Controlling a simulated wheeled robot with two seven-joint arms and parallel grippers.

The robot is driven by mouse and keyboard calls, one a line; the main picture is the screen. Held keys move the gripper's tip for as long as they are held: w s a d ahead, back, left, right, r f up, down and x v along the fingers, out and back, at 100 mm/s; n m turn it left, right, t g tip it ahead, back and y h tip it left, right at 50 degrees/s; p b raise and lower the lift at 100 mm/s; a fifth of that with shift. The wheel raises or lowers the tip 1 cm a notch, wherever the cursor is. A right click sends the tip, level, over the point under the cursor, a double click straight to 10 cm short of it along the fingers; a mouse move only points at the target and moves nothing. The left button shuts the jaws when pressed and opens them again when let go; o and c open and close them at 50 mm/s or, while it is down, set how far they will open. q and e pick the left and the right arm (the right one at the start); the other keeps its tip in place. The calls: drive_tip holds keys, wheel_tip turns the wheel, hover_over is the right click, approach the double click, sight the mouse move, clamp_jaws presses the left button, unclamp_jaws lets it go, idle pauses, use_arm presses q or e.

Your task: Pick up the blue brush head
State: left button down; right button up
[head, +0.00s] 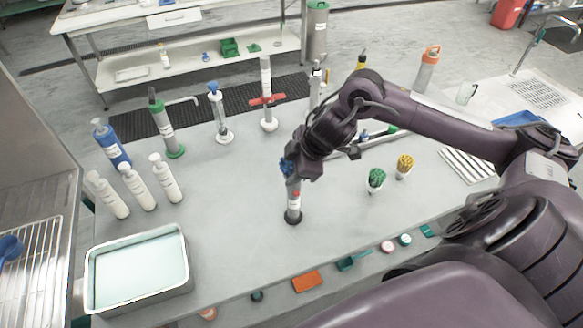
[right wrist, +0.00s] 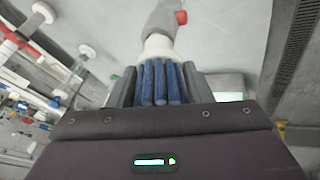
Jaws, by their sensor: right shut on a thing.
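The blue brush head (head: 286,167) shows at the tip of my right gripper (head: 292,164) in the head view. In the right wrist view its blue bristles (right wrist: 160,82) lie between the two grey fingers, which are shut on them. My left gripper is not in view.
Green (head: 376,178) and yellow (head: 404,163) brush heads stand to the right on the grey table (head: 240,250). White bottles (head: 135,190) and a metal tray (head: 138,270) are at the left. Several upright tools line the back.

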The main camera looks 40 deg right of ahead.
drive_tip(key=shift+c, duration=0.7)
drive_tip(key=shift+r, duration=0.1)
wheel_tip(320, 180, up, 9)
drive_tip(key=shift+w+r, duration=0.1)
wheel_tip(320, 180, up, 11)
drive_tip(key=p, duration=0.7)
